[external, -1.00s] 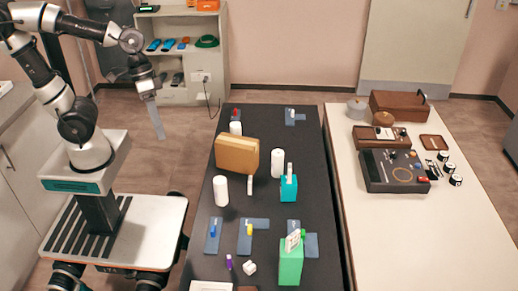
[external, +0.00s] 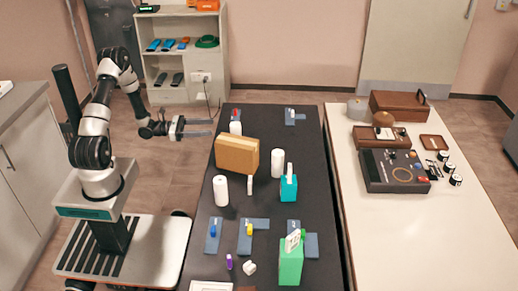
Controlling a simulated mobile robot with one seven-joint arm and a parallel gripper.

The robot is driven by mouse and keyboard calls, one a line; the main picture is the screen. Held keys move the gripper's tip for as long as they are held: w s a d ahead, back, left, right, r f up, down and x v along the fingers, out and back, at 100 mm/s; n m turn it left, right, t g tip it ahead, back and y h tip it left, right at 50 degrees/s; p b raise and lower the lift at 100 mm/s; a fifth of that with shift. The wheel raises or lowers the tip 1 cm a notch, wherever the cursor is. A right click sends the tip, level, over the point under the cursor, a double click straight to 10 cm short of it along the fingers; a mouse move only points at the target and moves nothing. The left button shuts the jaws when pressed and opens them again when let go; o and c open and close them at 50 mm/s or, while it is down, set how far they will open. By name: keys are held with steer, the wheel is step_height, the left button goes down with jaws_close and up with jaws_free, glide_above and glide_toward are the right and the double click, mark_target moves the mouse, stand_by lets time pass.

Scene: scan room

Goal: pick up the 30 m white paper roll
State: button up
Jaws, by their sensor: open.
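Three white rolls stand upright on the black table (external: 268,205): one at the near left (external: 220,190), one right of the brown case (external: 278,163), and one at the back left (external: 236,128), partly hidden by the case. I cannot read any label, so I cannot tell which is the 30 m roll. My gripper (external: 211,128) is open and empty. It points right, level, with its fingertips by the table's left edge. In the picture it is just left of the back roll and appears apart from it.
The brown case (external: 237,155) stands between the rolls. A teal box (external: 288,188), a green carton (external: 291,262) and small items on blue-grey mats (external: 213,236) occupy the table. A white table (external: 440,235) with devices stands right. Shelves (external: 180,60) stand behind.

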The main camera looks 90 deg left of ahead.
steer(key=w, duration=0.5)
steer(key=w+a+b, duration=0.1)
steer(key=w, duration=0.5)
steer(key=w+b, duration=0.1)
steer(key=w, duration=0.5)
steer(key=shift+a+f, duration=0.1)
steer(key=shift+a, duration=0.25)
steer(key=c, duration=1.2)
